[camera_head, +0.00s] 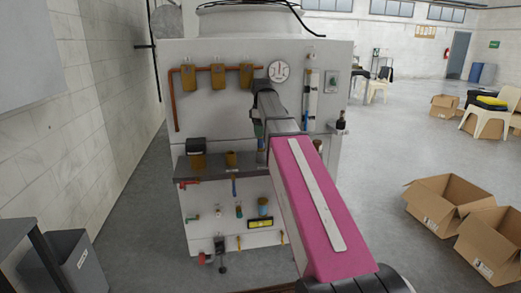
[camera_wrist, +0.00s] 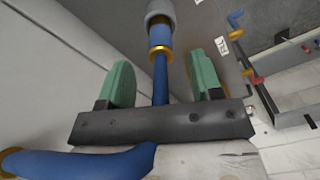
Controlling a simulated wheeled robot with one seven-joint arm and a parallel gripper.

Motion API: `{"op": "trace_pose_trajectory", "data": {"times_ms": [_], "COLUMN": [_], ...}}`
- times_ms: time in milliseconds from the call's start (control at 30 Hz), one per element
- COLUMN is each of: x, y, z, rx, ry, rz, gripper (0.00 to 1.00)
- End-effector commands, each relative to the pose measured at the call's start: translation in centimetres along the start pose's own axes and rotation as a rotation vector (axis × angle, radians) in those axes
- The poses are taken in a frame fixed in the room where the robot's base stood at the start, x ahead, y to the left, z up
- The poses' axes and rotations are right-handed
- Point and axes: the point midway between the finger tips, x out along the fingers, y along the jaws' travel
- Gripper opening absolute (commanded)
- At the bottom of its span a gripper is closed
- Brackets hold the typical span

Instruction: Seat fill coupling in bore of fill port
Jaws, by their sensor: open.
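In the wrist view, a blue coupling with brass-coloured bands (camera_wrist: 160,41) sits at the end of a blue hose (camera_wrist: 160,82). Its far end meets a grey round collar (camera_wrist: 159,10), which looks like the fill port. The bore is hidden, so I cannot tell how deep the coupling sits. My gripper (camera_wrist: 159,66) is open, with one green finger on each side of the hose, apart from it and behind the banded part. In the head view, my arm hides most of the gripper and the coupling.
The white washer panel (camera_head: 225,118) carries pipes, brass-coloured valves, a gauge (camera_head: 279,71) and a grey shelf (camera_head: 213,170). In the wrist view, the hose bends left below the gripper. Open cardboard boxes (camera_head: 437,218) lie right, a grey bin (camera_head: 75,262) left. Floor between is clear.

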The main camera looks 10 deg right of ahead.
Motion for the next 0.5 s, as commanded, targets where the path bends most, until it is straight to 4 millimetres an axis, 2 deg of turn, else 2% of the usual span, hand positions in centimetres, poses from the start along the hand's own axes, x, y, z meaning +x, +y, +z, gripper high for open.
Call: {"op": "trace_pose_trajectory", "data": {"times_ms": [233,500], "x": [1.6,5.0], "y": [0.0,0.0], "z": [-0.1,-0.2], "rx": [0.000,0.000], "ry": [0.000,0.000], "rz": [-0.001,-0.001], "gripper": [0.59,0.59]}}
